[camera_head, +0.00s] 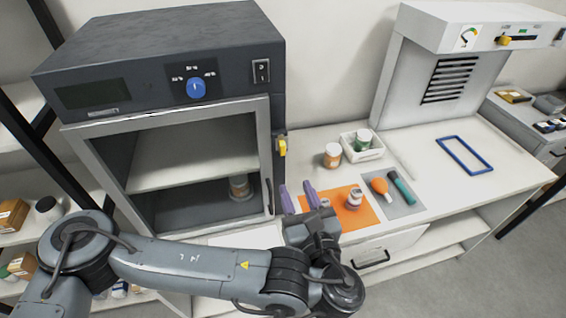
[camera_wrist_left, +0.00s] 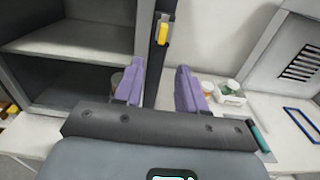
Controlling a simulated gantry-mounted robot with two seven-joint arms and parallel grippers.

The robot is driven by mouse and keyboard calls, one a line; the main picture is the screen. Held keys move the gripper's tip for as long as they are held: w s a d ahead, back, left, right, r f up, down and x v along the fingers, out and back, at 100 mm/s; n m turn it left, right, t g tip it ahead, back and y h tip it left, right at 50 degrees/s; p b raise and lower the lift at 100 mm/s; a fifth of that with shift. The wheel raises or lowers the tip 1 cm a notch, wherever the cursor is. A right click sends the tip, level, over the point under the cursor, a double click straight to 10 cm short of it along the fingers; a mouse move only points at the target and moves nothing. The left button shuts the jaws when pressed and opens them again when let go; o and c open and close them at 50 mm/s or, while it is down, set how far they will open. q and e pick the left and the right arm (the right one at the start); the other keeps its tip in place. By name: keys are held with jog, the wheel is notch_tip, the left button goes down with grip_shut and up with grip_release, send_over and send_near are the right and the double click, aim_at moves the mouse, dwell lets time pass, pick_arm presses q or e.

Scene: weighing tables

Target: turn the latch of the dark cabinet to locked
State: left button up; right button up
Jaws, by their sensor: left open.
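The dark cabinet (camera_head: 180,40) stands at the left of the head view, its framed see-through door looking closed. Its yellow latch (camera_head: 281,147) sits on the right front edge beside the door frame, with its lever roughly upright. The latch also shows at the top of the left wrist view (camera_wrist_left: 163,30). My left gripper (camera_head: 297,193) is open and empty, below the latch and apart from it. Its two purple fingers (camera_wrist_left: 158,80) point toward the cabinet's right edge. My right gripper is in neither view.
A jar (camera_head: 239,188) stands inside the cabinet. A dark door handle (camera_head: 270,190) is close by.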

aim_at(283, 150)
pick_arm(q)
jog(key=x, duration=0.7)
jog(key=r+x, duration=0.1)
jog(key=x, duration=0.3)
jog(key=shift+w+d+r+p, duration=0.1)
jog(key=shift+p, duration=0.25)
grip_shut()
